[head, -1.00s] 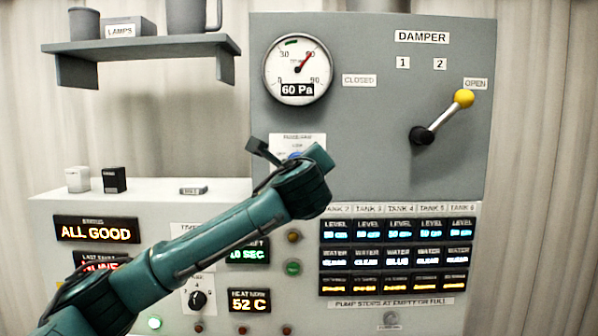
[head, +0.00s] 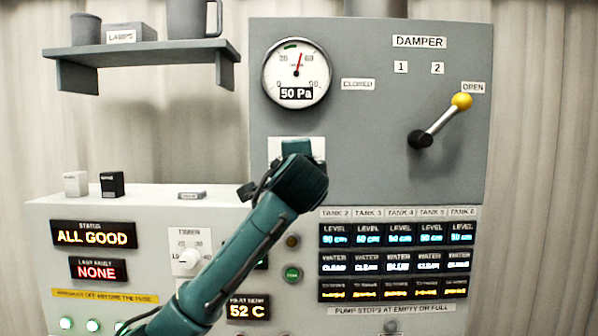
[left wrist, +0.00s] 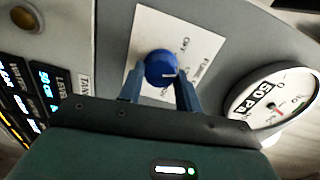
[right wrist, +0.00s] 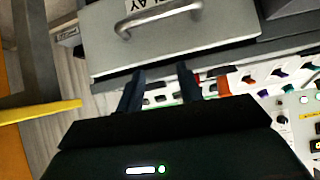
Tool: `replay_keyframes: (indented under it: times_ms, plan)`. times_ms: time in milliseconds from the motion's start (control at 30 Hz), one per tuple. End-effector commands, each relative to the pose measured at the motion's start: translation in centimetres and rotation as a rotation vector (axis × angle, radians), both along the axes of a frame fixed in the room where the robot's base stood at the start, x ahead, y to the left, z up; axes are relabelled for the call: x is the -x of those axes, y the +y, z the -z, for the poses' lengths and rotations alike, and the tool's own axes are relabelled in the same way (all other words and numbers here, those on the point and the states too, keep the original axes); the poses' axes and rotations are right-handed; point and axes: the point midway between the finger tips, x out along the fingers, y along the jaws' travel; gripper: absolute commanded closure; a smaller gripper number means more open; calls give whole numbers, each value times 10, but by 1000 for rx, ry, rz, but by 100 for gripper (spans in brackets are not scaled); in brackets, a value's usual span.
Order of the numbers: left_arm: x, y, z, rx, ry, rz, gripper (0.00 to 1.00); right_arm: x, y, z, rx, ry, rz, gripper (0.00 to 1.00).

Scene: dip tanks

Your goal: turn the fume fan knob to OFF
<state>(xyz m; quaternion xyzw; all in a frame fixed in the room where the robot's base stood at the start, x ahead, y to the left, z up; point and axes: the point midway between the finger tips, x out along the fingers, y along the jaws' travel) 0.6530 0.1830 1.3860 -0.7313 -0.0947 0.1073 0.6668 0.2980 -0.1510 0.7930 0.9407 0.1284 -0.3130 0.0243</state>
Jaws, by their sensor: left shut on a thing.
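The fume fan knob (left wrist: 162,66) is a round blue knob on a white label plate (left wrist: 140,38) on the grey panel. In the left wrist view my left gripper (left wrist: 160,84) is shut on it, one finger on each side. A white mark shows on the knob's right part. The word OFF is printed at the knob's upper right; I cannot tell exactly which setting the mark meets. In the head view my left arm hides the knob, and the plate (head: 318,146) shows partly. My right gripper (right wrist: 162,84) is open and empty, away from this panel.
The gauge (head: 296,72) reads 50 Pa. The damper lever (head: 438,122), with a yellow ball, points to OPEN. A shelf (head: 140,50) with cups juts out at upper left. A handled grey box (right wrist: 165,35) lies ahead of my right gripper.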

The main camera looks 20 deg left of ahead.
Motion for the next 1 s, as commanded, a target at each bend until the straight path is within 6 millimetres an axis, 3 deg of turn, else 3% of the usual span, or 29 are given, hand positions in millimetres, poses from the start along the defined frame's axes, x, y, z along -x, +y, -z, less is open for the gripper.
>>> replay_keyframes:
  times_ms: [500, 1000]
  plan:
    - [0, 0, 0, 450, -124, -1, 89, -5, 2, -3, -3, -22, -9, 64]
    - [0, 1, -1, 669, -189, -2, 89, -6, 4, -3, -6, -27, -11, 64]
